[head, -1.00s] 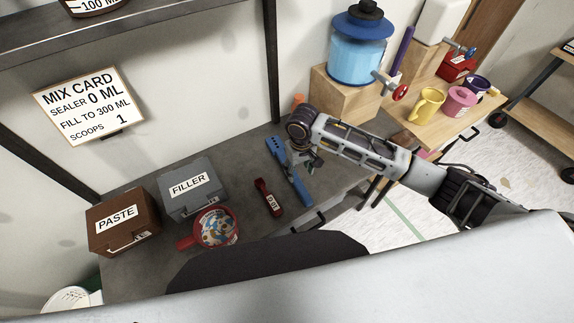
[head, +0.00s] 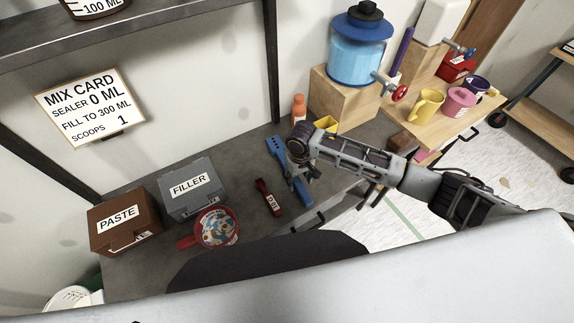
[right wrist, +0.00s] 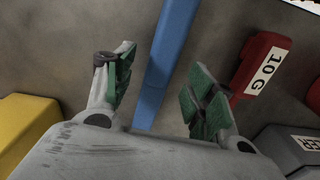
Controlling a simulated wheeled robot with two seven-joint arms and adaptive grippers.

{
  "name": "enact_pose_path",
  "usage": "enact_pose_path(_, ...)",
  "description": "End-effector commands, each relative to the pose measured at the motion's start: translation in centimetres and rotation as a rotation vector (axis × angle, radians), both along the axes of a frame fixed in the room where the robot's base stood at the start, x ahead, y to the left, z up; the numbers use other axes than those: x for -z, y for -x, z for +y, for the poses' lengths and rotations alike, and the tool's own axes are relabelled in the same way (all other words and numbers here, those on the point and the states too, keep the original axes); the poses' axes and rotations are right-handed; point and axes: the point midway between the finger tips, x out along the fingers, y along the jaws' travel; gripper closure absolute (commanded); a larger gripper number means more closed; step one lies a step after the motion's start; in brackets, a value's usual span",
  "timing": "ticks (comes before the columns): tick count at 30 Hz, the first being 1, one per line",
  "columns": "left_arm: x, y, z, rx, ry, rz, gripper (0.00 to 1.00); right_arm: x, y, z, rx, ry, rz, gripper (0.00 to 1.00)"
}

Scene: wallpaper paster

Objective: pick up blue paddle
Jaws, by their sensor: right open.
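The blue paddle (head: 276,150) lies on the dark grey worktop, long and flat, and part of it is hidden behind my right gripper in the head view. My right gripper (head: 302,173) is over the paddle's right side with its jaws open. In the right wrist view, the blue paddle (right wrist: 167,55) runs between the two green-padded fingers of my right gripper (right wrist: 160,88), with gaps on both sides. The fingers do not close on it. The paddle's near end is hidden behind the gripper body. My left gripper is not in view.
A red 10 G scoop (head: 268,197) lies close left of the paddle; it also shows in the wrist view (right wrist: 258,62). A yellow object (right wrist: 25,128) is on the other side. Filler box (head: 188,188), paste box (head: 122,222) and red mug (head: 216,228) stand left. An orange bottle (head: 299,108) stands behind.

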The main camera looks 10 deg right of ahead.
Motion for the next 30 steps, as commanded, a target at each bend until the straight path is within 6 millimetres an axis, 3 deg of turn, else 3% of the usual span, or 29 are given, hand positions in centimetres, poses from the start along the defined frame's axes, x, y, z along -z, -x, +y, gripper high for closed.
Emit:
enact_pose_path(9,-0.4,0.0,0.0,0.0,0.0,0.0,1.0,2.7,0.1,0.0,0.0,0.0,0.0,0.45)
enact_pose_path(23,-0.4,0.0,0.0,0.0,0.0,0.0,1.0,2.9,0.2,0.0,-0.001,0.0,0.0,0.45)
enact_pose_path(30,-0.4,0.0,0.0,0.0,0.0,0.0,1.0,2.8,0.2,0.0,-0.001,0.0,0.0,0.73)
